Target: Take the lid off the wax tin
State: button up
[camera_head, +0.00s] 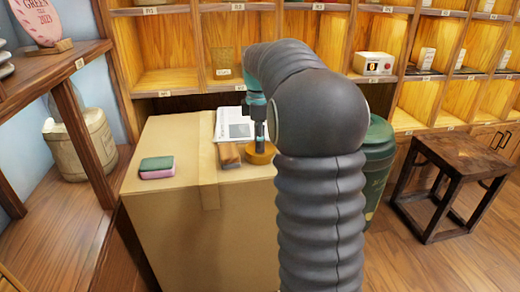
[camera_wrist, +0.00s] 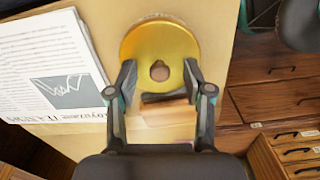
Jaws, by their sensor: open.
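The wax tin (camera_head: 262,157) is a round golden tin on top of a cardboard box. In the wrist view its yellow lid (camera_wrist: 160,35) faces me, with a small brown knob (camera_wrist: 159,71) on it. My gripper (camera_head: 259,138) points down over the tin. In the wrist view my gripper (camera_wrist: 160,75) is open, with one finger on each side of the knob and a gap on both sides. Nothing is held. I cannot tell whether the fingertips touch the lid. My arm hides part of the box top to the right.
A brown wooden block (camera_head: 229,155) lies close beside the tin. A green bin (camera_head: 379,160) and a stool (camera_head: 455,165) stand at right.

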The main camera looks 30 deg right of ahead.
grip_shut()
dwell(0.3)
